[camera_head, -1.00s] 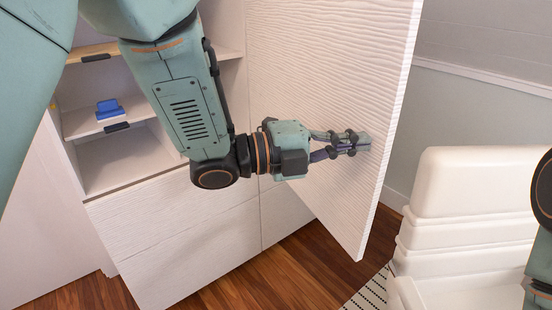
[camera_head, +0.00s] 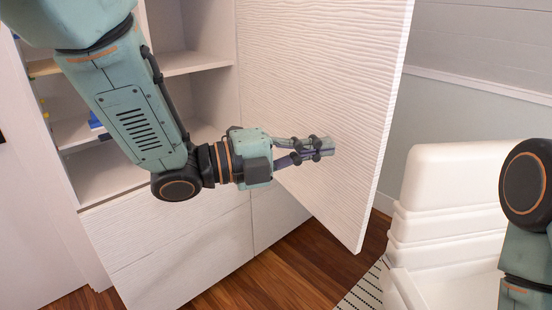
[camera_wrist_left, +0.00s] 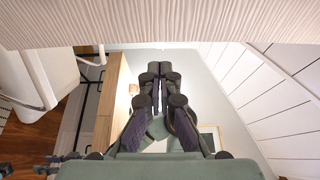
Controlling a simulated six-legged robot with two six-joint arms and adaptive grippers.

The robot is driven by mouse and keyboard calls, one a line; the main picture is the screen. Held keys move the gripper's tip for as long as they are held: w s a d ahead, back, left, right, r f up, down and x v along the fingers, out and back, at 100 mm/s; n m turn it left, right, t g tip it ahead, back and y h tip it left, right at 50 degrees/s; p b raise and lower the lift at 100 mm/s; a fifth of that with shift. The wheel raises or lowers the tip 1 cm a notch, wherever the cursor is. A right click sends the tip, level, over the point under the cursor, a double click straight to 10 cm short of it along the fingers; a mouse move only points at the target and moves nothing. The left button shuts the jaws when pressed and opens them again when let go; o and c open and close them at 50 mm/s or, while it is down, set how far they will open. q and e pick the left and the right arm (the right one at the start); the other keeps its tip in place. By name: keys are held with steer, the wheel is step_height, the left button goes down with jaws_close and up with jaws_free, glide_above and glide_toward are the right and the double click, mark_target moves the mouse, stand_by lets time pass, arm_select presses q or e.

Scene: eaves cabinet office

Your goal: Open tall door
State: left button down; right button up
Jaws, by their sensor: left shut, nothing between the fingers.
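The tall door (camera_head: 330,90) is a white panel with a wavy grain. In the head view it stands swung out from the cabinet, well open, with its free edge toward the right. My left gripper (camera_head: 325,148) is shut and empty in front of the door's face, near its lower right part. Whether it touches the door I cannot tell. In the left wrist view the fingers (camera_wrist_left: 158,72) are together, and the door (camera_wrist_left: 150,22) spans the top of the picture. My right arm shows at the right edge, but its gripper is out of view.
Open cabinet shelves (camera_head: 95,170) are at the left, above white lower fronts (camera_head: 175,240). A white padded chair (camera_head: 450,195) stands right of the door, close to it. Wooden floor (camera_head: 270,280) and a patterned rug (camera_head: 362,290) lie below.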

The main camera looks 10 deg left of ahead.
arm_select(q)
steer(key=s+d+v, duration=0.1)
steer(key=v, duration=0.5)
steer(key=w+a+f+n+t+y, duration=0.35)
steer(key=a+f+n+y, duration=0.35)
steer(key=n, duration=0.7)
steer(key=s+a+f+n+g+y, duration=0.1)
steer(key=s+a+f+n+y, duration=0.1)
steer(key=f+n, duration=0.45)
steer(key=s+a+f+n+g+y, duration=0.15)
steer(key=f+n, duration=0.25)
steer(key=f, duration=0.5)
steer(key=s+a+f+n+g+y, duration=0.2)
steer(key=s+f, duration=0.7)
steer(key=s, duration=0.5)
steer(key=s+a+f+n+g+y, duration=0.2)
steer(key=s+f+n+g+y, duration=0.1)
steer(key=s+f+g, duration=0.4)
steer(key=s+f+n, duration=0.1)
steer(key=s+f, duration=0.2)
steer(key=s, duration=0.3)
steer(key=shift+s+a+f, duration=0.2)
steer(key=shift+s+a, duration=0.2)
